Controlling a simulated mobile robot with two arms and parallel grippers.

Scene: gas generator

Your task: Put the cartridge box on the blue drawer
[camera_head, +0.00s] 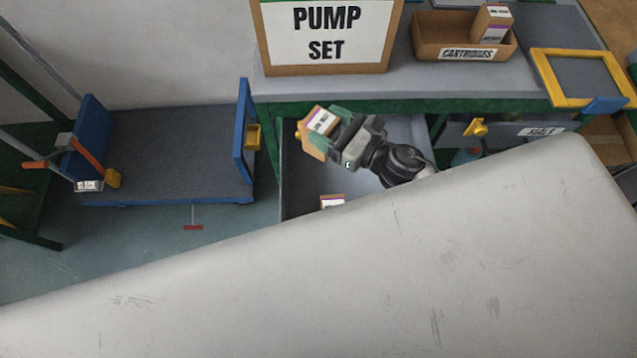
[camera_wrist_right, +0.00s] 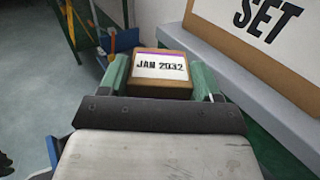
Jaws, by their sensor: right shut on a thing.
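A small brown cartridge box (camera_head: 319,122) with a white and purple label is held between the green fingers of my right gripper (camera_head: 330,128). In the right wrist view the box (camera_wrist_right: 160,72) reads "JAN 2032", with the fingers of my right gripper (camera_wrist_right: 162,80) on either side. They are above an open grey drawer (camera_head: 297,180) under the bench. A second labelled box (camera_head: 333,201) is inside the drawer, partly hidden. I cannot tell which drawer is the blue one. My left gripper is not in view.
A bench (camera_head: 420,85) carries a "PUMP SET" sign (camera_head: 328,35), a "CARTRIDGES" bin (camera_head: 430,40) with a box in it, and a yellow-framed tray (camera_head: 543,75). A grey platform with blue ends (camera_head: 180,150) stands left. A large pale surface hides the lower area.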

